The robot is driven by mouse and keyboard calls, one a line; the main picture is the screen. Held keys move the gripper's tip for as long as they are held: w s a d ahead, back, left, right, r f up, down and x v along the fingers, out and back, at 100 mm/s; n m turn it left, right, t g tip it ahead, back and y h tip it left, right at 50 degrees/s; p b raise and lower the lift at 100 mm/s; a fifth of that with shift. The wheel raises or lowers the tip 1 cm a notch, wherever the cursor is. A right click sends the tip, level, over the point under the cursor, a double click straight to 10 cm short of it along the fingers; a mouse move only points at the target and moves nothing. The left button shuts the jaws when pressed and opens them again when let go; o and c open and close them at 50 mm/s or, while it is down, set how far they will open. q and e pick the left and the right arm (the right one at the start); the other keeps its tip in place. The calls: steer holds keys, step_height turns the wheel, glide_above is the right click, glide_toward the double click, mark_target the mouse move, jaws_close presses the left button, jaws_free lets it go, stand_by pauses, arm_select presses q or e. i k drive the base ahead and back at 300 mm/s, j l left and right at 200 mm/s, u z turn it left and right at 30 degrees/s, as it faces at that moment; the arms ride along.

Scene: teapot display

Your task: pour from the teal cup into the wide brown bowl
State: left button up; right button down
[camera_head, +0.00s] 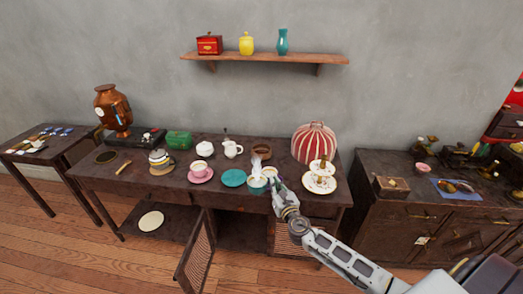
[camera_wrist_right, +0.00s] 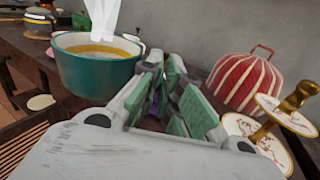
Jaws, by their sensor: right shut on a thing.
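The teal cup (camera_wrist_right: 97,72) is upright, with yellowish liquid inside and white wisps above it. It shows in the head view (camera_head: 257,184) at the table's front, right of the teal saucer (camera_head: 233,178). My right gripper (camera_head: 273,183) is at the cup's right side. In the right wrist view, my right gripper's fingers (camera_wrist_right: 165,85) are shut beside the cup; the gripped part, seemingly its handle, is hidden between them. The wide brown bowl (camera_head: 262,150) stands behind the cup on the table. My left gripper is not in view.
A red-striped dome (camera_head: 314,142) and a two-tier plate stand (camera_head: 320,184) are close on the right. A pink cup and saucer (camera_head: 200,173), a white creamer (camera_head: 232,148) and a grey teapot (camera_head: 161,161) stand to the left.

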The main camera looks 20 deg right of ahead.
mark_target(264, 149)
steer(key=i+l, duration=0.15)
steer(key=i, duration=0.85)
